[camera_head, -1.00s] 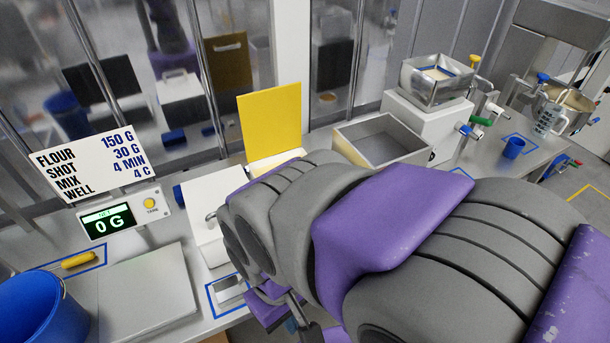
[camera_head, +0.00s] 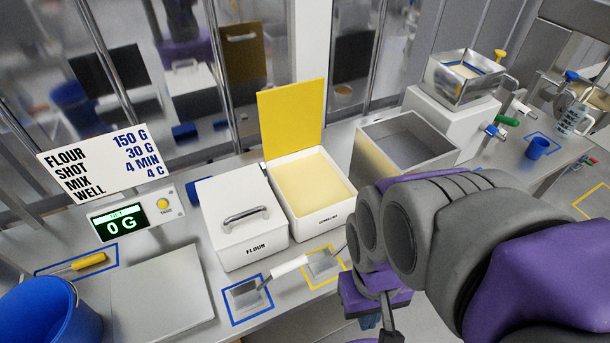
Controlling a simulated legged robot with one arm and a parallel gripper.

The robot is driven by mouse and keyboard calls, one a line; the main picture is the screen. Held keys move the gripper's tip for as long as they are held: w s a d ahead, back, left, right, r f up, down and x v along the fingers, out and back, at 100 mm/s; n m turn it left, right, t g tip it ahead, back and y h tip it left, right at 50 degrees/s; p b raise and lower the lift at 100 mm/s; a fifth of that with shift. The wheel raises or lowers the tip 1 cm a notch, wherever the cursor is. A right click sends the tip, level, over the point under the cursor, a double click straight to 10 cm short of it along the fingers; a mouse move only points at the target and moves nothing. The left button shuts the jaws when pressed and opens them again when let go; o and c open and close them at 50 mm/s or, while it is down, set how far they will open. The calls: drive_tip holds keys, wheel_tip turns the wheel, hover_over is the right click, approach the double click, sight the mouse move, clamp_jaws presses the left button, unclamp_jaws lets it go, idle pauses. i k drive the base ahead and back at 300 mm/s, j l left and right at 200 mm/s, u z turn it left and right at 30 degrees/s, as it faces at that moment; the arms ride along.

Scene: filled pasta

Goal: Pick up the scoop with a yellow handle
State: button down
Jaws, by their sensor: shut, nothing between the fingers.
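A metal scoop (camera_head: 322,263) lies in a yellow outline on the counter, in front of the open yellow-lidded bin. Its handle end is hidden behind my arm, so I cannot see its colour. Another metal scoop (camera_head: 245,295) with a white handle lies in the blue outline to its left. A tool with a yellow handle (camera_head: 88,261) lies in a blue outline at the far left; its head is unclear. My gripper (camera_head: 385,325) is low, to the right of both scoops and apart from them. It is shut and empty, partly cut off by the lower edge.
The closed white flour bin (camera_head: 240,222) stands beside the open bin (camera_head: 322,214). A grey open box (camera_head: 405,145) is behind my arm. A scale (camera_head: 160,290), its display (camera_head: 125,222) and a blue bucket (camera_head: 45,315) are at left.

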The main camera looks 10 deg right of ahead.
sight(323, 262)
drive_tip(key=z, duration=0.45)
drive_tip(key=k+j+z, duration=0.15)
drive_tip(key=z, duration=0.3)
drive_tip(key=k+j+z, duration=0.2)
drive_tip(key=z, duration=0.2)
drive_tip(key=k+z, duration=0.2)
drive_tip(key=z, duration=0.25)
drive_tip(key=k, duration=0.25)
